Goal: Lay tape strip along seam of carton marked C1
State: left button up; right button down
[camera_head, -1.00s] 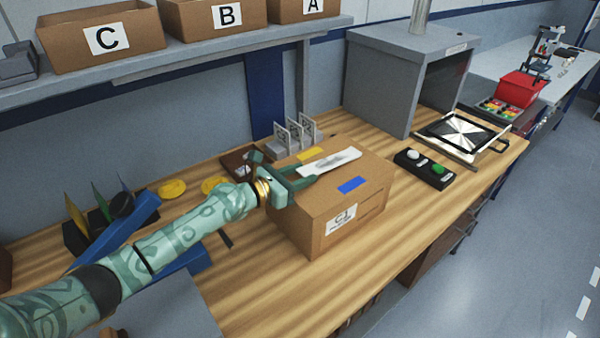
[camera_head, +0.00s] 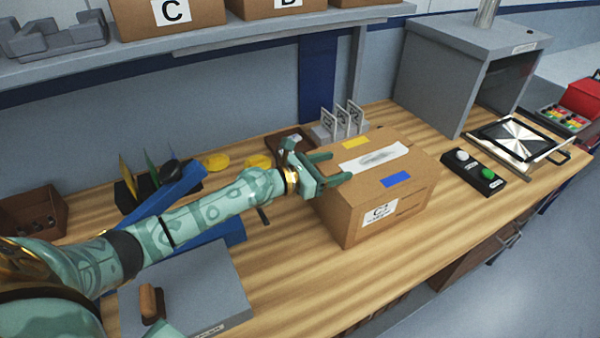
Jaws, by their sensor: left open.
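The brown carton (camera_head: 345,222) marked C1 on its front label (camera_head: 379,212) stands on the wooden bench. A white tape strip (camera_head: 376,158) with a grey smear lies across its top, apparently flat. A blue patch (camera_head: 396,180) and a yellow patch (camera_head: 355,143) sit on either side of the strip. My left gripper (camera_head: 336,167) is open at the left edge of the carton top, with its fingers beside the strip's left end. I cannot tell whether they touch the carton. The seam under the strip is hidden. My right gripper is not in view.
Grey card holders (camera_head: 340,124) stand behind the carton. A button box (camera_head: 475,172) and a grey hooded machine (camera_head: 462,75) are to the right. The bench front (camera_head: 320,280) is clear.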

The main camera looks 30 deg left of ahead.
pick_arm(q)
jog(key=b+v, duration=0.1)
jog(key=v, duration=1.2)
